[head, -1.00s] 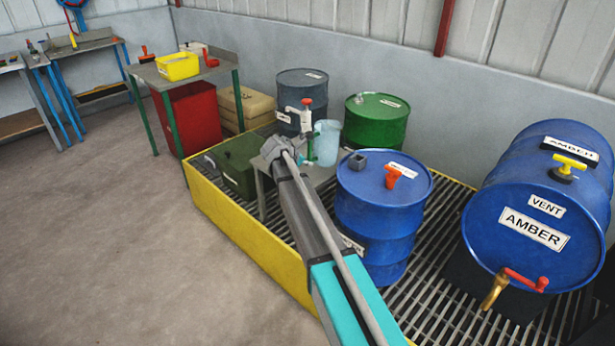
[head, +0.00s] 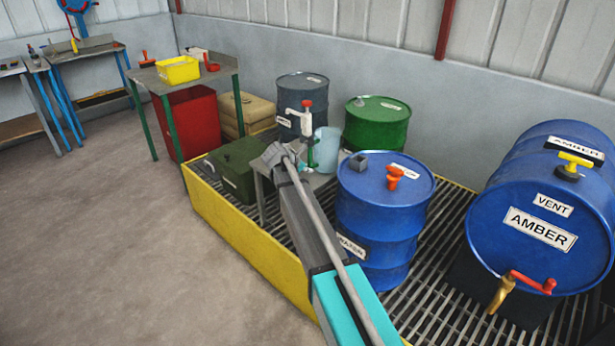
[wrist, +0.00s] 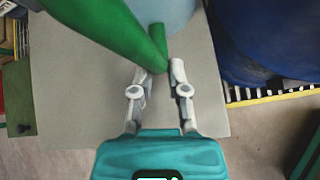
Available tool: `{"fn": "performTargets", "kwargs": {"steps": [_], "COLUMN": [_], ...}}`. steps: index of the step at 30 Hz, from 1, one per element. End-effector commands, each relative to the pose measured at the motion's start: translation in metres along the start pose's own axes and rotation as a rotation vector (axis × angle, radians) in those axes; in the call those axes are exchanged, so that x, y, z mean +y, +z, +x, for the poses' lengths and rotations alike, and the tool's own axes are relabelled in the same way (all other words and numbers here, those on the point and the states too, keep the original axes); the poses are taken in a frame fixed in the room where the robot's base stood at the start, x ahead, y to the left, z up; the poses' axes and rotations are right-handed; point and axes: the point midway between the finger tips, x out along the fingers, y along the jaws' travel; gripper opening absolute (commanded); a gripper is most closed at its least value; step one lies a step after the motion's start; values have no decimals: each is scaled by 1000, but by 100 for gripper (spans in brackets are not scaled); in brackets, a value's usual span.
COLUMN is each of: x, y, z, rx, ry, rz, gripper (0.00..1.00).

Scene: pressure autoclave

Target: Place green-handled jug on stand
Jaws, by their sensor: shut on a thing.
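The jug (head: 327,150) is pale blue and see-through, with a green handle (head: 312,153). In the head view it is at the far end of my arm, over the small grey stand (head: 319,182). In the wrist view the green handle (wrist: 157,52) runs down from the upper left, and part of the pale jug body (wrist: 178,12) shows at the top. My gripper (wrist: 162,70) is shut on the lower part of the handle. The grey stand top (wrist: 75,85) lies below it. The jug's base is hidden, so I cannot tell whether it touches the stand.
A blue drum (head: 375,215) with an orange fitting is close on the right of the stand. A green drum (head: 378,128) and a grey-blue drum (head: 300,90) stand behind. A dark green box (head: 233,165) is on the left. A white pump with a red top (head: 306,108) rises near the jug.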

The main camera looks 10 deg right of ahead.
Motion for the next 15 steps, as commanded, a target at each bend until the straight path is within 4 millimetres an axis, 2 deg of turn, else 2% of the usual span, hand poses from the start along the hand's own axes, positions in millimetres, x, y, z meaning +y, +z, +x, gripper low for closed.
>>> {"fn": "performTargets", "kwargs": {"steps": [4,15], "x": [-3,-3], "y": [-10,-11], "z": [9,10], "rx": [0,-1], "ry": [0,0], "rz": [0,0], "gripper": [0,0]}}
